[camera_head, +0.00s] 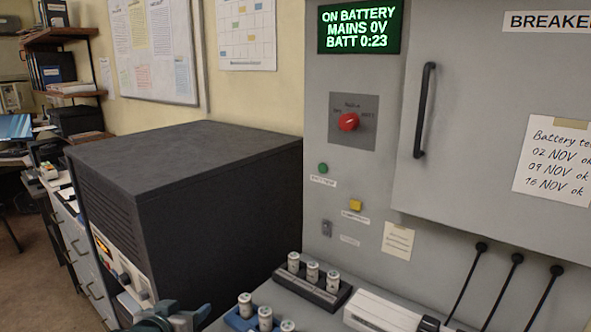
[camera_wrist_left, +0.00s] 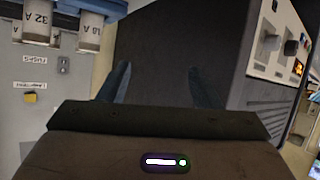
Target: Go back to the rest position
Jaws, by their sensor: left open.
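My left gripper (camera_head: 176,318) shows at the bottom edge of the head view, in front of the dark cabinet and left of a blue fuse holder (camera_head: 236,322). In the left wrist view its two fingers (camera_wrist_left: 158,84) are spread with nothing between them. The dark side of the cabinet (camera_wrist_left: 160,45) fills the view behind them. My right gripper is not in view.
The large dark cabinet (camera_head: 200,170) stands left of the grey panel (camera_head: 440,230). A black block (camera_head: 312,290) holds three fuses. The display (camera_head: 360,27) reads "ON BATTERY". A red knob (camera_head: 348,121) is below it. A white device (camera_head: 385,312) lies at right.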

